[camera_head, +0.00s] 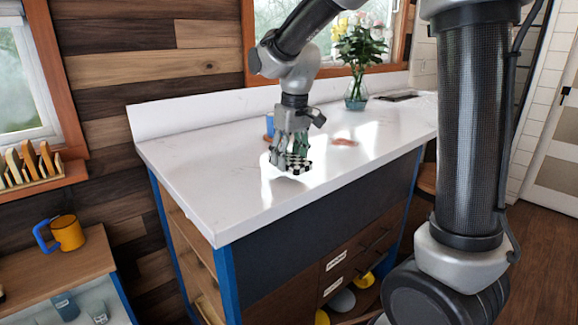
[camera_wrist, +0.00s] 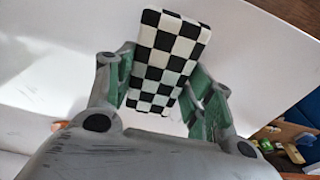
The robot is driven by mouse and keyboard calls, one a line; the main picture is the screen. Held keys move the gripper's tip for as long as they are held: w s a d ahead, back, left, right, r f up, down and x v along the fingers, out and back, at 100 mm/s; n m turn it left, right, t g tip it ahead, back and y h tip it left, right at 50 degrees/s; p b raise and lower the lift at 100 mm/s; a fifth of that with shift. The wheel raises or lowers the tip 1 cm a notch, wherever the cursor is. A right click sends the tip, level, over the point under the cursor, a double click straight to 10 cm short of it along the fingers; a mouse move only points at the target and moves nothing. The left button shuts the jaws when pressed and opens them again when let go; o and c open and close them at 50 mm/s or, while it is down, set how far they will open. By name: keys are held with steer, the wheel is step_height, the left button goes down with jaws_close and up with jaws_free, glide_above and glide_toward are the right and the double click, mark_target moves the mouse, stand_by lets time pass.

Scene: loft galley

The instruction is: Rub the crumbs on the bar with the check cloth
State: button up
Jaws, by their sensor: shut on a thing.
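The check cloth (camera_wrist: 166,55) is a black and white checked pad between the fingers of my gripper (camera_wrist: 160,100) in the wrist view. In the head view my gripper (camera_head: 289,160) points down at the white bar (camera_head: 210,165), near its front edge, with the cloth (camera_head: 296,164) at its fingertips. The cloth is at or just above the bar top; I cannot tell if it touches. A reddish-brown patch (camera_head: 344,142), which may be the crumbs, lies on the bar to the right of my gripper.
A blue object (camera_head: 269,125) stands on the bar behind my gripper, partly hidden. A glass vase of flowers (camera_head: 356,90) stands at the back right. A yellow mug (camera_head: 67,232) sits on a separate wooden counter at left. The bar's left part is clear.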

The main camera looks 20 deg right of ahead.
steer(key=shift+r, duration=2.7)
